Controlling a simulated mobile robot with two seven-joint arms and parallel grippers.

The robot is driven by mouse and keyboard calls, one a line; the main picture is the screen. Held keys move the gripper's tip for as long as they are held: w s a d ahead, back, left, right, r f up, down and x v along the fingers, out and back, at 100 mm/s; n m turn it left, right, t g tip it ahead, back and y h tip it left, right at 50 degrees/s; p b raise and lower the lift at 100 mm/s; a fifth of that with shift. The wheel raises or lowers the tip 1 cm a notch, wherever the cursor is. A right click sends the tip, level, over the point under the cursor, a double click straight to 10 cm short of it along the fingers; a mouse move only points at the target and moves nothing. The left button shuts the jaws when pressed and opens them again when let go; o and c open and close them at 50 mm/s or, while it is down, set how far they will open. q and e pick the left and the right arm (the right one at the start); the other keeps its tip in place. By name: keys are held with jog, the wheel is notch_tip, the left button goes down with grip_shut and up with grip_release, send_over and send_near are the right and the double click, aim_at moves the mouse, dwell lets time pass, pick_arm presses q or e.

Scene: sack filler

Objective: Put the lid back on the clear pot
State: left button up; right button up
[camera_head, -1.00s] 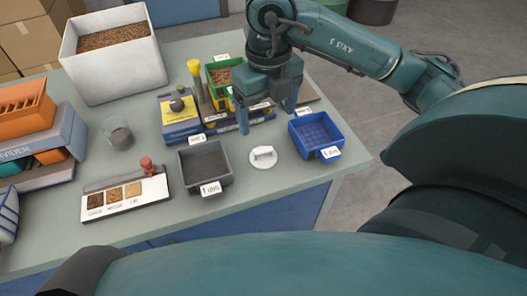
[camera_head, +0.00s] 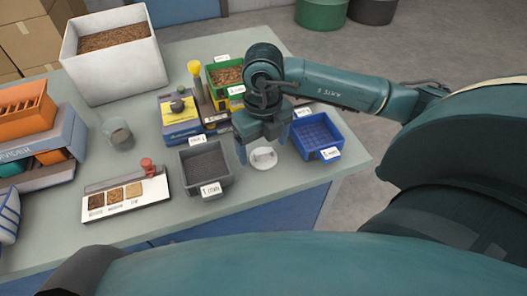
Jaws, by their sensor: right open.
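The clear pot (camera_head: 119,136) stands open on the left half of the table, with some grey-brown content low inside it. The white round lid (camera_head: 264,159) with a raised bar handle lies on the table between the grey tray and the blue tray. My right gripper (camera_head: 261,155) is open, with its fingers pointing down at the lid, one on each side of its handle area. I cannot tell whether the fingers touch the lid. My left gripper is not in view.
A grey tray (camera_head: 228,180) stands left of the lid and a blue tray (camera_head: 337,151) right of it. A sample board (camera_head: 124,210) with a red-knobbed stamp lies in front of the pot. A white grain bin (camera_head: 120,82) stands behind, an orange divider rack (camera_head: 70,140) left.

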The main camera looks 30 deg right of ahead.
jog(key=shift+f, duration=0.95)
jog(key=shift+c, duration=0.5)
jog(key=c, duration=1)
